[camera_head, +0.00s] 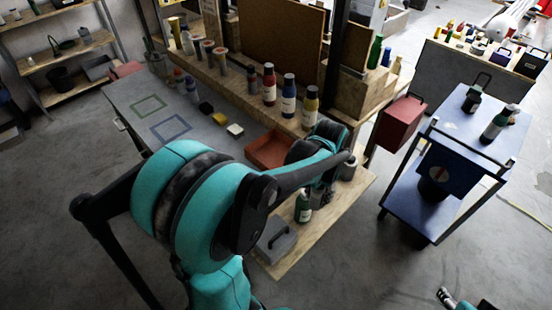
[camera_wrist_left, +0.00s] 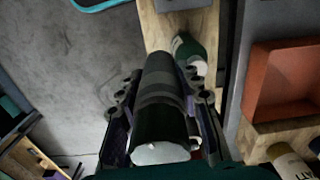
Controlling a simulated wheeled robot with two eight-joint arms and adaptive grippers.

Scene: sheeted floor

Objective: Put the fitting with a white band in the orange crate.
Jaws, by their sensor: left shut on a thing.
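My left gripper (camera_head: 322,180) is above the wooden bench strip, just right of the orange crate (camera_head: 268,152). In the left wrist view, the gripper (camera_wrist_left: 165,115) is shut on a dark cylindrical fitting (camera_wrist_left: 160,100) with greyish bands and a pale end face. I cannot tell if a band is truly white. In the head view the fitting is mostly hidden by the gripper. The orange crate also shows at the right of the left wrist view (camera_wrist_left: 252,85), apart from the fitting; its visible inside looks empty.
A green bottle (camera_head: 303,208) stands close below the gripper, near a grey handled box (camera_head: 274,242). A grey jar (camera_head: 349,169) stands to the right. Several bottles (camera_head: 289,97) line the shelf behind the crate. A blue cart (camera_head: 415,205) stands at right.

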